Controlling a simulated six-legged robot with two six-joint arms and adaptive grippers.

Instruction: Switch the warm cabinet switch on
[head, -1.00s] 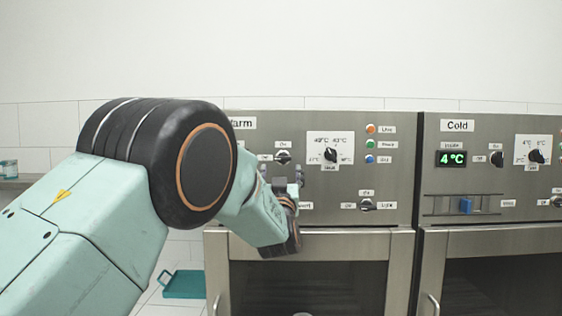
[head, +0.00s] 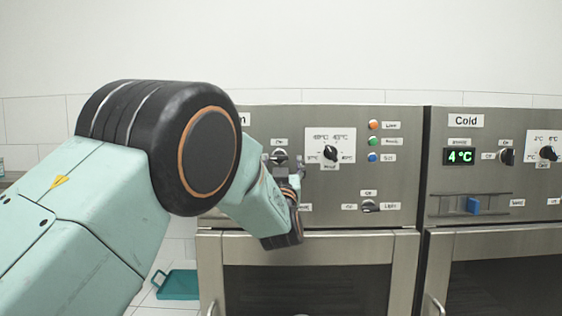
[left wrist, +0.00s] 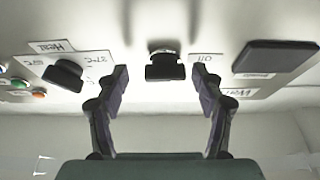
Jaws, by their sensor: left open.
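The warm cabinet (head: 400,170) is left of the cold one, its label mostly hidden by my left arm. Its switch (head: 280,155) is a black knob high on the panel, left of the temperature dial. My left gripper (head: 282,166) is open just in front of and slightly below this switch. In the left wrist view, which is upside down, the switch (left wrist: 165,67) lies between the two spread fingertips, with an "Off" label to its right. Contact cannot be told. My right gripper is not in view.
Beside the switch are the temperature dial (head: 331,153) and several coloured lamps (head: 373,141). A light switch (head: 370,206) sits lower down. The cold cabinet (head: 465,180) stands to the right. A teal tray (head: 178,285) lies low at the left.

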